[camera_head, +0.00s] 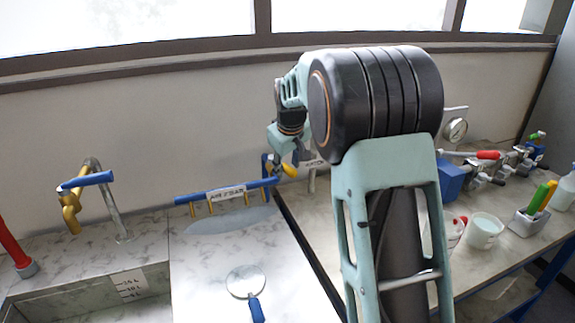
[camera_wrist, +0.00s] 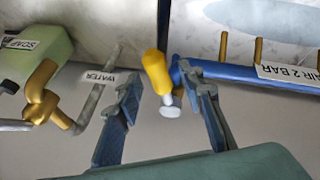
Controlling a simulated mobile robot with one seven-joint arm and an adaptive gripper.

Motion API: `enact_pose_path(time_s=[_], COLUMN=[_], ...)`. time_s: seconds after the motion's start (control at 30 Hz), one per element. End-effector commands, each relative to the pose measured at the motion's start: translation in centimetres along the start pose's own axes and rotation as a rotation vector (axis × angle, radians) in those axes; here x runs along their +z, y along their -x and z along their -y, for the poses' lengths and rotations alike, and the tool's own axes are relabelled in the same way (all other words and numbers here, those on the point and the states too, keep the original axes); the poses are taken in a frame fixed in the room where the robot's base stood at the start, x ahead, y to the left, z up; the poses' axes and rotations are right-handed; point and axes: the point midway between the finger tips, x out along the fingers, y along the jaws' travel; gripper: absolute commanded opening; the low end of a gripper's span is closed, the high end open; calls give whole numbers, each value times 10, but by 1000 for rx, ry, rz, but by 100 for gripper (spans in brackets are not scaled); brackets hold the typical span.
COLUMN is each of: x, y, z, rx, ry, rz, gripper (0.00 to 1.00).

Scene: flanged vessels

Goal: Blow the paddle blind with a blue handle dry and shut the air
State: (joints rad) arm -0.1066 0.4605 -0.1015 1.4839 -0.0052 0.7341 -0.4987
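The paddle blind (camera_head: 246,281), a pale round disc with a blue handle (camera_head: 257,310), lies on the counter at the lower middle of the head view. The blue air pipe (camera_head: 205,195), labelled AIR 2 BAR, runs along the wall with several brass nozzles; it also shows in the wrist view (camera_wrist: 235,75). A yellow valve handle (camera_wrist: 156,72) sits at the pipe's end, beside a grey round knob (camera_wrist: 170,106). My gripper (camera_wrist: 161,78) is open, its fingers on either side of the yellow handle with gaps visible. Whether the disc is wet cannot be told.
A bluish-grey patch (camera_head: 230,222) lies on the counter under the nozzles. A brass tap with a blue lever (camera_head: 88,180) and a sink are at left. A soap bottle (camera_wrist: 35,50) and WATER label (camera_wrist: 98,77) show too.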

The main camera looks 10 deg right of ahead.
Motion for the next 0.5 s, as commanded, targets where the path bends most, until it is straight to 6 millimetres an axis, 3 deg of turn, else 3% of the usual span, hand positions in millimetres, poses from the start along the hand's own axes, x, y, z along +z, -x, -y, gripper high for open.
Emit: enact_pose_path(time_s=[0.23, 0.5], x=[0, 0], y=[-1, 0], z=[0, 0], rx=[0, 0], ry=[0, 0], rz=[-1, -1], gripper=[36, 6])
